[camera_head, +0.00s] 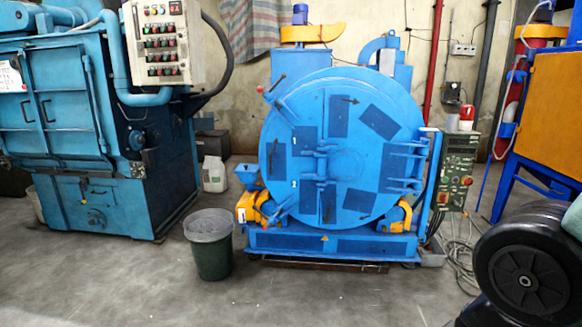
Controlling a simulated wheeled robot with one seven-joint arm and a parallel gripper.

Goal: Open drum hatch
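The blue drum blaster (352,241) stands on the floor in the middle of the view. Its large round blue hatch (346,165) faces me and looks closed. Darker blue patches lie on the hatch face. A lever with a red knob (261,89) sits at the hatch's upper left edge, and another lever with a red knob (265,229) at its lower left. Bracket arms (404,168) cross the hatch's right edge. My gripper is not in view. A dark rounded part of my own body fills the lower right corner.
A dark green bin (213,254) stands on the floor at the drum blaster's front left. A control box (456,172) is at its right, with cables (458,255) on the floor. A blue machine (85,130) stands left. The floor in front is clear.

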